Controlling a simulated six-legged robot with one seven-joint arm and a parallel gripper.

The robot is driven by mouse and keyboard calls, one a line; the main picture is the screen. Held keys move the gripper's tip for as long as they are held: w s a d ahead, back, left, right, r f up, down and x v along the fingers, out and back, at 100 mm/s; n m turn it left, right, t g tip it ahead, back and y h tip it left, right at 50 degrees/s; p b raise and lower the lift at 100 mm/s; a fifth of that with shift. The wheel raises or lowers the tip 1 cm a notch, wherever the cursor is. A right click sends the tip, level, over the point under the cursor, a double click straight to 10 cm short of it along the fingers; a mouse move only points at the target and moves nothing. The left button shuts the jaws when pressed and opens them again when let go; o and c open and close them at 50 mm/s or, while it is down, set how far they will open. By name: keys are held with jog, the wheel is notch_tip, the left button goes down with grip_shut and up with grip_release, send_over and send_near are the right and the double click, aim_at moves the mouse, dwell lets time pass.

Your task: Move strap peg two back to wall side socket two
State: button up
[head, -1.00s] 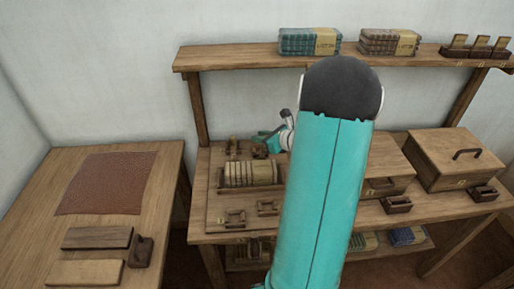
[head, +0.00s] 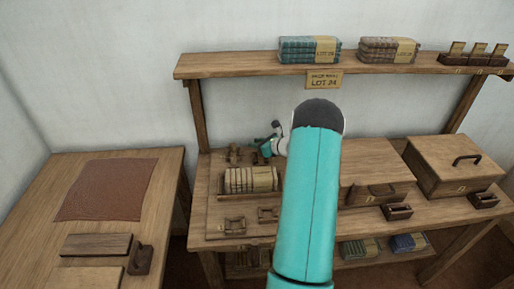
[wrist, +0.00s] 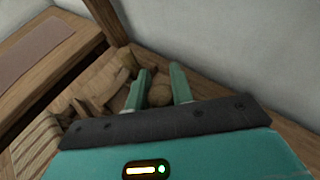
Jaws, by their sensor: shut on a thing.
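My gripper (head: 264,148) is at the back of the wooden board (head: 214,208), near the wall. In the wrist view its two teal fingers (wrist: 160,88) stand either side of a round brown knob, which I take to be strap peg two (wrist: 160,94). The peg's lower part is hidden, so I cannot tell whether it is seated in a socket. A second peg (head: 234,153) stands upright to the left in the wall-side row. Two dark sockets, one at the left (head: 235,226) and one at the right (head: 267,215), sit along the board's front and look empty.
A rack of pale slats (head: 250,180) lies just in front of my gripper. A wooden box with a handle (head: 455,165) is on the right. A shelf (head: 230,66) with cloth bundles runs above. A side table (head: 160,185) stands left.

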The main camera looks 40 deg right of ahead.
jog(key=shift+f, duration=0.95)
jog(key=o, duration=1)
jog(key=shift+f, duration=0.15)
